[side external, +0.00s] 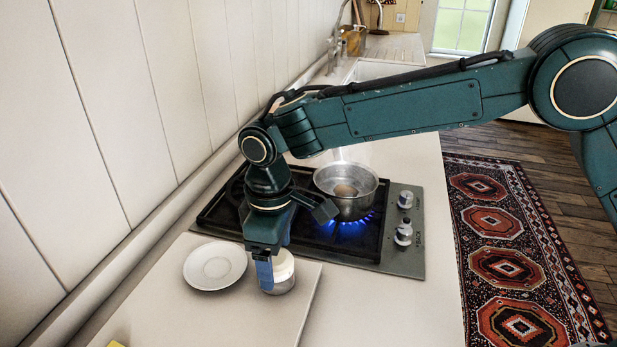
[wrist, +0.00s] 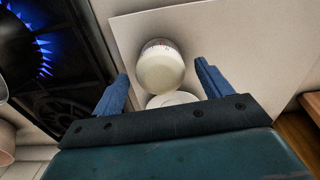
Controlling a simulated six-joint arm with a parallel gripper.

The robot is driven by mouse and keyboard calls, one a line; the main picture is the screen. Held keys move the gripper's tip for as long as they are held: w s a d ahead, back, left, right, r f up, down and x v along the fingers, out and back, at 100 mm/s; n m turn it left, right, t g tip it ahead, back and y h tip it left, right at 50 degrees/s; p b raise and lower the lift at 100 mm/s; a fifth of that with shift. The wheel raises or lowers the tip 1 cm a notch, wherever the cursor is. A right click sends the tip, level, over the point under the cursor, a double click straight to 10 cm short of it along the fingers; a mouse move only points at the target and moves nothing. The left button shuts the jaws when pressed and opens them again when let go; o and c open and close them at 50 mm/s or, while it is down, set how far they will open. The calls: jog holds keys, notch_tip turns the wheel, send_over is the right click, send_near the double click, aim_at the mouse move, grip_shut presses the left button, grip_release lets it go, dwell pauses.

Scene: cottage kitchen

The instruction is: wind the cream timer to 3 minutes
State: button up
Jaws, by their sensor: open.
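The cream timer (side external: 280,274) stands upright on a pale board, its lower part silvery in the side view. In the wrist view the timer (wrist: 161,70) shows its round cream top, with small markings on the band around its side; I cannot read the setting. My gripper (side external: 267,272) points down at the timer, and one blue finger covers part of it in the side view. In the wrist view my gripper (wrist: 162,70) is open, with one blue finger on each side of the timer and a visible gap to both. I see no contact.
A white saucer (side external: 214,266) lies beside the timer on the pale board (side external: 190,325). Behind is a black hob with a blue flame (side external: 352,229) under a metal pot (side external: 360,206) holding an egg-like thing. Hob knobs (side external: 403,234) stand at its right. The wall runs along the left.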

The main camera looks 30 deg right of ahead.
aim_at(276, 258)
jog(key=shift+f, duration=0.3)
jog(key=c, duration=1)
jog(key=shift+m, duration=0.6)
jog(key=o, duration=1)
jog(key=shift+r, duration=0.15)
notch_tip(276, 258, up, 14)
jog(key=shift+f, duration=0.2)
